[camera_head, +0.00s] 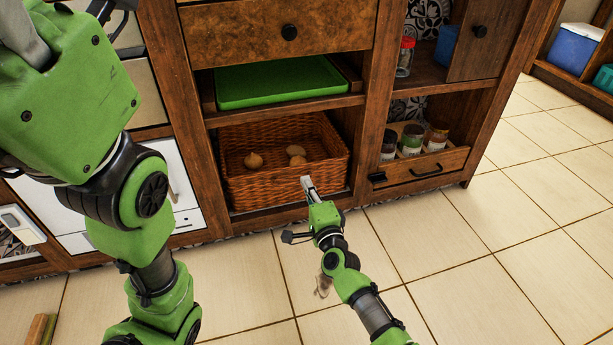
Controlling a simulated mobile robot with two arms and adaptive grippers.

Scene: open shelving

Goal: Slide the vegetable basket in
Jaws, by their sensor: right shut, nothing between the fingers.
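The vegetable basket (283,187) is brown wicker and stands in the lower middle compartment of the wooden shelving. Several round, light-brown vegetables lie in it, one of them at the left (254,160). My right gripper (306,181) is shut and empty at the right part of the basket's front. I cannot tell whether its fingertips touch the wicker. My left arm fills the left side of the picture; its gripper is not clearly in view.
A green tray (290,82) lies on the shelf above the basket. A small wooden rack with jars (412,139) stands to the right. A drawer with a dark knob (278,35) is above. The tiled floor (510,230) at the right is clear.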

